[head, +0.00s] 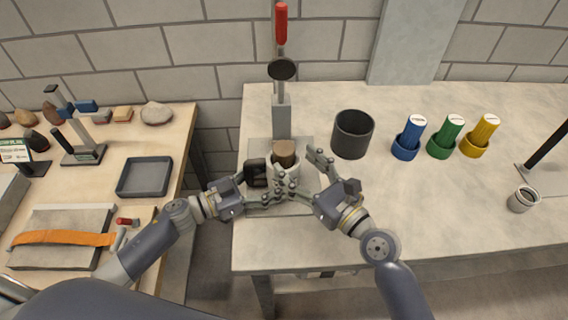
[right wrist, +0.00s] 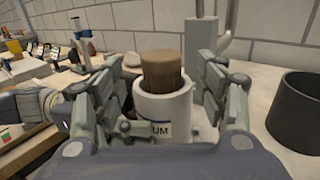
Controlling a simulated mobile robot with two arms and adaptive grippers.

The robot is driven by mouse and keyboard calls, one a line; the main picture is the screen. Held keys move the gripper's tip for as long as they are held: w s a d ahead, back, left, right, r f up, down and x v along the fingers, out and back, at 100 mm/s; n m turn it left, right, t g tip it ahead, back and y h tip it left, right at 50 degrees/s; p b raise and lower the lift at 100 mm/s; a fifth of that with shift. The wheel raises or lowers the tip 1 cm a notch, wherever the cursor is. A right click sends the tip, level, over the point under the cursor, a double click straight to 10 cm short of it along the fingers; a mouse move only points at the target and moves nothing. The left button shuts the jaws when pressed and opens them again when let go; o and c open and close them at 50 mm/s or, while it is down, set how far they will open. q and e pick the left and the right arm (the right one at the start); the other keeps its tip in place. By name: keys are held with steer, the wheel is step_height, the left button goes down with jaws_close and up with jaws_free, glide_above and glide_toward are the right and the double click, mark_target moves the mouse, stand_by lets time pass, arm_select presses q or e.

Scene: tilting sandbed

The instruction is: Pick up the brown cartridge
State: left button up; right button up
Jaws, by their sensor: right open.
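The brown cartridge (head: 284,149) stands upright in a white cup (head: 291,168) on the press's base plate. In the right wrist view the cartridge (right wrist: 162,72) sticks out of the white cup (right wrist: 163,110), whose label ends in "UM". My right gripper (head: 301,175) is open, its fingers on either side of the cup and cartridge in the right wrist view (right wrist: 164,105). My left gripper (head: 270,183) is at the cup's left; its fingers overlap the right gripper's in the head view, so its grip is hidden.
The press (head: 282,115) with a red handle rises just behind the cup. A dark open container (head: 353,135) stands to the right, then blue (head: 409,138), green (head: 446,137) and yellow (head: 481,136) cylinders in holders.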

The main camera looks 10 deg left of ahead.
mark_target(291, 156)
steer(key=x, duration=0.5)
steer(key=shift+w+r, duration=0.1)
steer(key=shift+r, duration=0.15)
jaws_close()
step_height(291, 156, up, 10)
steer(key=shift+r, duration=0.1)
stand_by(0.4)
arm_select(q)
steer(key=o, duration=1.5)
steer(key=shift+c, duration=0.2)
